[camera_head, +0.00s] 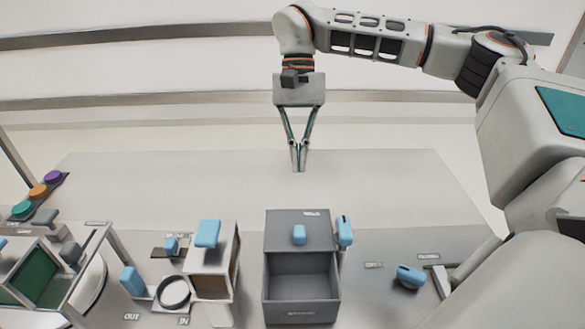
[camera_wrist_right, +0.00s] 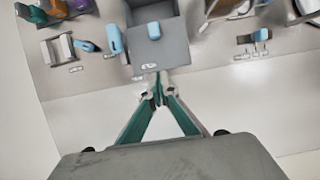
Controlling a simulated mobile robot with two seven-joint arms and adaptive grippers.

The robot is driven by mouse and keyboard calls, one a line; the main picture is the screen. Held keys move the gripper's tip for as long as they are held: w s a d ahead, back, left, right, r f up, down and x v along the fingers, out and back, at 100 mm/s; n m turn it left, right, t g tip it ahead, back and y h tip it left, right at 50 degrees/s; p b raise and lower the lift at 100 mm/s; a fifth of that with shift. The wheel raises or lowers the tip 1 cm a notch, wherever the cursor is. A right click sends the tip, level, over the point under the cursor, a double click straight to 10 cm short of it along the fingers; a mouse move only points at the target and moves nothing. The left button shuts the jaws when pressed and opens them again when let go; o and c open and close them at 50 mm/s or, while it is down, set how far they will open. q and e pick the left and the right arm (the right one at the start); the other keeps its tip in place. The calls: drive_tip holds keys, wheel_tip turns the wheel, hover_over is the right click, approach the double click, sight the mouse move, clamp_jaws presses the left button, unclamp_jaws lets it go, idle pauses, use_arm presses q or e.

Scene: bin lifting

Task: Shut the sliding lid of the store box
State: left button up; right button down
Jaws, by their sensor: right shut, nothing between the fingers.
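The store box (camera_head: 301,313) is a grey box on the table, open at the top in its front part. Its grey sliding lid (camera_head: 280,228) lies at the back of the box, behind the opening, with a light blue knob (camera_head: 299,235) on it. In the right wrist view the knob (camera_wrist_right: 153,30) shows on the lid (camera_wrist_right: 176,46). My right gripper (camera_head: 298,168) points down, shut and empty, behind and above the box and apart from it. Its fingertips (camera_wrist_right: 156,97) also show in the right wrist view. My left gripper is not in view.
A blue handle (camera_head: 344,231) stands close to the box's right side. A white block with a blue top (camera_head: 208,234) and a ring (camera_head: 174,291) are to its left. Another blue handle (camera_head: 410,276) is at the right. The table's back (camera_head: 230,180) is clear.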

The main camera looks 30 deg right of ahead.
sight(299, 222)
drive_tip(key=x, duration=0.8)
drive_tip(key=shift+a+f+b, duration=0.1)
drive_tip(key=shift+f+b, duration=0.1)
drive_tip(key=shift+b, duration=0.1)
drive_tip(key=s+a, duration=0.1)
drive_tip(key=s, duration=0.1)
drive_tip(key=shift+s+a+r, duration=0.1)
drive_tip(key=shift+s+a, duration=0.25)
drive_tip(key=shift+s, duration=0.05)
drive_tip(key=shift+s+a, duration=0.2)
drive_tip(key=shift+s, duration=0.1)
drive_tip(key=shift+s+a, duration=0.15)
drive_tip(key=shift+s, duration=0.1)
drive_tip(key=s+a, duration=0.5)
drive_tip(key=s, duration=0.3)
drive_tip(key=shift+s+b, duration=0.3)
drive_tip(key=shift+s, duration=0.05)
drive_tip(key=shift+a, duration=0.15)
